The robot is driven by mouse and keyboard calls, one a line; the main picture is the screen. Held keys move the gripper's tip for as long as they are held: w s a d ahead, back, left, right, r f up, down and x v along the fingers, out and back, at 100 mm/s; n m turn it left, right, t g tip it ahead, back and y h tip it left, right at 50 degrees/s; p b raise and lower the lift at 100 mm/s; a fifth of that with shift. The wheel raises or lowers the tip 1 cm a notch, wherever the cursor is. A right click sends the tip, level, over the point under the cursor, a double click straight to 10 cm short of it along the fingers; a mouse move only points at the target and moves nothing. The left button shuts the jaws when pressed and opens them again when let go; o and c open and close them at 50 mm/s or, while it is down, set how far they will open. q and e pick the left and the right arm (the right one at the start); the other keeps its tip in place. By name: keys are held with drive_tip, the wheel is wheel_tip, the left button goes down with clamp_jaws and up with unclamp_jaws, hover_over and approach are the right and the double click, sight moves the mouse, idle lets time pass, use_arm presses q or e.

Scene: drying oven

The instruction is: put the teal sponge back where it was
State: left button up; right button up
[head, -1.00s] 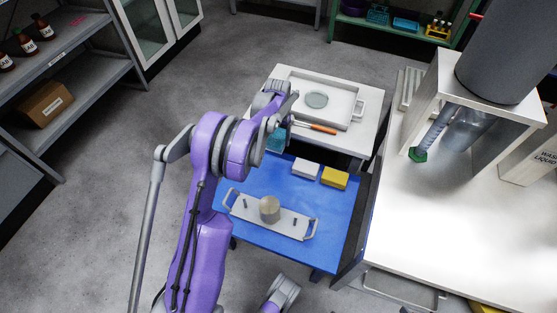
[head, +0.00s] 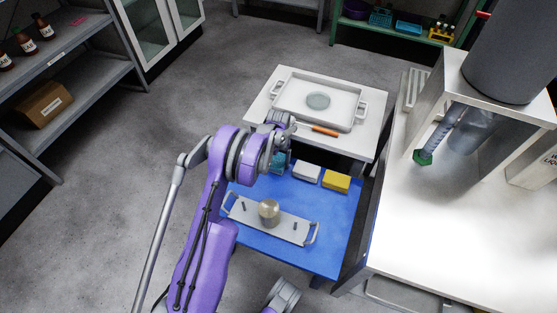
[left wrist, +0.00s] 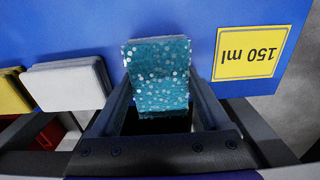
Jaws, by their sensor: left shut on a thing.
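The teal sponge (head: 279,163) is at the back left of the blue tabletop, partly hidden by my left arm in the head view. My left gripper (head: 284,148) is shut on it. In the left wrist view, the speckled teal sponge (left wrist: 160,78) sits between the two dark fingers of the left gripper (left wrist: 162,100), with blue surface around its far end. I cannot tell whether the sponge touches the surface. A white sponge (head: 306,173) and a yellow sponge (head: 336,181) lie in a row to its right. My right gripper does not show.
A grey tray with handles (head: 240,215) holds a metal cylinder (head: 269,211) on the blue tabletop. Behind is a white table with a tray (head: 283,98), a round dish (head: 318,100) and an orange-handled tool (head: 325,131). A yellow "150 ml" label (left wrist: 250,52) lies beside the teal sponge.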

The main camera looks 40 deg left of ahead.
use_arm(q)
drive_tip(key=shift+f, duration=0.15)
drive_tip(key=o, duration=1.2)
drive_tip(key=shift+c, duration=0.2)
